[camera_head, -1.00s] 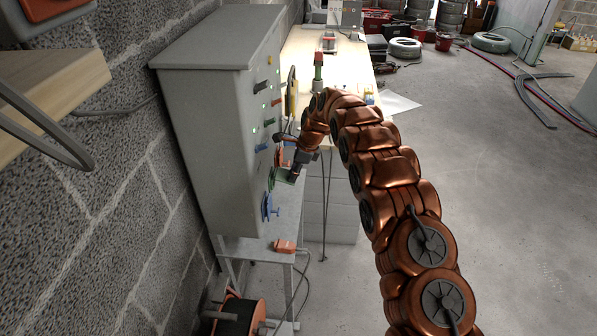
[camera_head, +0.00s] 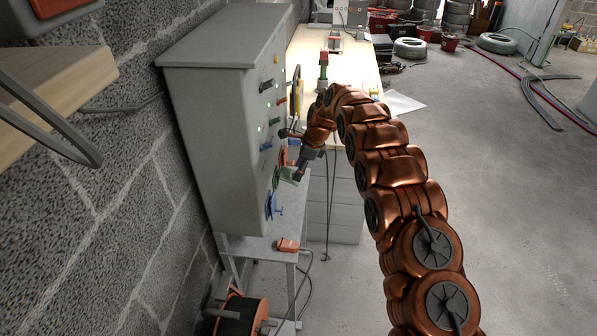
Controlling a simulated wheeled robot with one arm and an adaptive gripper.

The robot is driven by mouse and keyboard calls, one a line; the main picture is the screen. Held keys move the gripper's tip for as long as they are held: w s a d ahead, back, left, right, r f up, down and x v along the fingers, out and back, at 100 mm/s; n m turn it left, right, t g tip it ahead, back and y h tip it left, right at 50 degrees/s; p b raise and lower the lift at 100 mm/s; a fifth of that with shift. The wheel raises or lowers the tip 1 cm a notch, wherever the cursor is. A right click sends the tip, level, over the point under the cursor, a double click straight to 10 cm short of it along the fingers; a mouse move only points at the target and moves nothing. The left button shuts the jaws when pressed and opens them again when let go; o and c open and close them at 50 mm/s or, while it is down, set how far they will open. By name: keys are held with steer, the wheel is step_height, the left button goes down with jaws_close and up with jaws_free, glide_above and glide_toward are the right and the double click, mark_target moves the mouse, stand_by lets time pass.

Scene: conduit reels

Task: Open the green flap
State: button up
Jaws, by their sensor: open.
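The green flap (camera_head: 288,174) is a small green piece low on the front panel of the grey cabinet (camera_head: 222,140). It stands out from the panel, but how far it is swung open is hard to tell. My gripper (camera_head: 297,175) is open, at the end of my copper-coloured arm. Its tips are right beside the flap's outer edge and partly cover it. I cannot tell whether they touch it.
A blue knob (camera_head: 271,206) sits just below the flap. Levers and small lights line the panel above.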

steer(key=v, duration=1)
steer(key=shift+r, duration=0.35)
